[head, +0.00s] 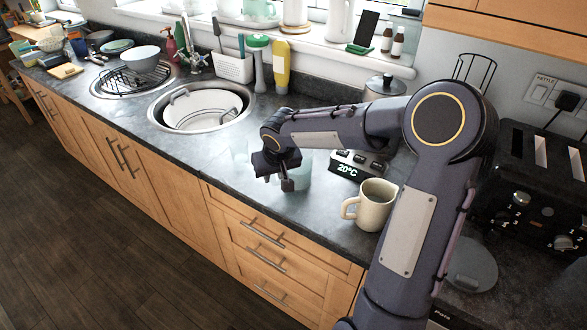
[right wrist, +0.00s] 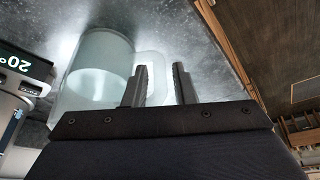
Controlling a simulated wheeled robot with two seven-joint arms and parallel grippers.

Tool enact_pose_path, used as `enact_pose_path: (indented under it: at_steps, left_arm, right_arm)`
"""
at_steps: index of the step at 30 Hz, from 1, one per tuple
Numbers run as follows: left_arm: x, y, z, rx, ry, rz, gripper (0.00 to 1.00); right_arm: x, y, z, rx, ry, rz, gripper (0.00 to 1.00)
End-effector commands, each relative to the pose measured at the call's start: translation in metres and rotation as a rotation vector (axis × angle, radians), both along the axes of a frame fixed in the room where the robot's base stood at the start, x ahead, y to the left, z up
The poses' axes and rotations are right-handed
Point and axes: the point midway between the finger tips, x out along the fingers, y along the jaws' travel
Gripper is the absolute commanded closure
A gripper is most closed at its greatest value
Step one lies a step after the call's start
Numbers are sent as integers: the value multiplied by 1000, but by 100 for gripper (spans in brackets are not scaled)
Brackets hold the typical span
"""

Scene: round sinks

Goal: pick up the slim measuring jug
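A frosted, see-through jug (head: 303,172) stands on the dark counter behind my right gripper (head: 288,183), which partly hides it. In the right wrist view the jug (right wrist: 98,65) has a pale body with a loop handle (right wrist: 152,62). My right gripper (right wrist: 160,85) is open there, its two fingers apart. My left gripper is not in view.
A black toaster (head: 535,190) is farther right. A round sink (head: 202,112) with a white bowl is to the left. The counter's front strip is clear.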

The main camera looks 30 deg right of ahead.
Motion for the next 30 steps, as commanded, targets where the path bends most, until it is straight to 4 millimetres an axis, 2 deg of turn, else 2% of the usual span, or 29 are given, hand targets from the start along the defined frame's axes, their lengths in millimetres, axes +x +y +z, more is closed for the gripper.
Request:
enact_pose_path:
  at_steps: [3,10,15,16,30]
  left_arm:
    - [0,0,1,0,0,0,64]
    - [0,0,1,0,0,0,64]
    - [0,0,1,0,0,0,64]
    - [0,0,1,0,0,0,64]
    - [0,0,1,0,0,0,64]
  right_arm:
    - [3,-1,-9,1,2,-1,76]
    - [4,-1,-10,0,0,-1,76]
    - [4,-1,-10,0,0,0,98]
    - [4,-1,-10,0,0,0,100]
    - [4,-1,-8,-1,-3,1,100]
